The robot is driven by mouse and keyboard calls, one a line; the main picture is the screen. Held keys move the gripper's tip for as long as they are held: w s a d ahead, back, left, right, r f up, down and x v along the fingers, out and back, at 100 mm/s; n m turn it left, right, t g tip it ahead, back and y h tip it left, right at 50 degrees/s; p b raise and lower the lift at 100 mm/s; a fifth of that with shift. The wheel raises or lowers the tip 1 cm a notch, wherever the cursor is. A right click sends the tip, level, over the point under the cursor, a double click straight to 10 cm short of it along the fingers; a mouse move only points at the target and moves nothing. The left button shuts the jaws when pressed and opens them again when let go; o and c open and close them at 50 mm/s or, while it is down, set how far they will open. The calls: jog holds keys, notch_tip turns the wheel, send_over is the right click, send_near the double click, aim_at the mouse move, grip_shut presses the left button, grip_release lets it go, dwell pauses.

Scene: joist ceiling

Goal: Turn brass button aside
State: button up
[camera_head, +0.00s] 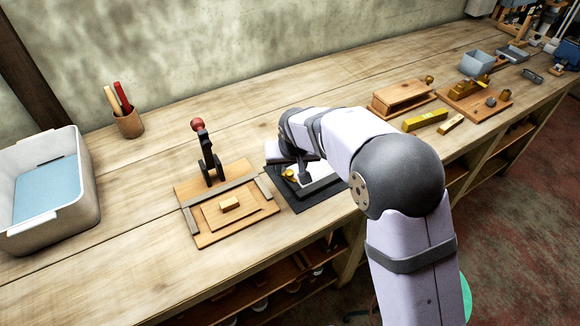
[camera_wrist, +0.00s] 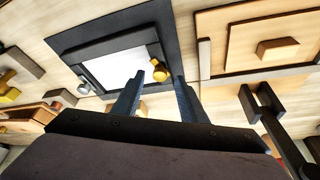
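The brass button (camera_head: 289,174) sits at the left edge of a white sheet (camera_head: 322,170) on a dark frame (camera_head: 303,198). In the wrist view the brass button (camera_wrist: 159,73) shows at the edge of the white panel (camera_wrist: 118,66), between the tips of my two fingers. My gripper (camera_wrist: 159,82) is open with a clear gap between its dark fingers. I cannot tell whether either finger touches the button. In the head view my gripper (camera_head: 304,174) is over the frame, just right of the button, and my arm hides the frame's right part.
A wooden board (camera_head: 188,198) with a small block and a red-knobbed lever (camera_head: 198,126) stands left of the frame. A silver knob (camera_wrist: 83,90) is at the panel's other side.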

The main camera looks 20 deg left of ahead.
jog(key=shift+x, duration=1)
jog(key=shift+r, duration=0.1)
grip_shut()
jog(key=m+b, duration=0.2)
jog(key=b, duration=0.1)
jog(key=shift+a+f+t+h, duration=0.2)
jog(key=shift+f+t+h, duration=0.1)
jog(key=shift+h, duration=0.1)
jog(key=shift+r+m+h+b, duration=0.1)
jog(key=shift+m+h+b, duration=0.1)
jog(key=shift+m+b, duration=0.3)
jog(key=shift+r+m+h+b, duration=0.15)
jog(key=shift+m+h, duration=0.05)
jog(key=shift+m, duration=0.5)
grip_release()
jog(key=shift+s+r, duration=0.1)
jog(key=shift+r, duration=0.1)
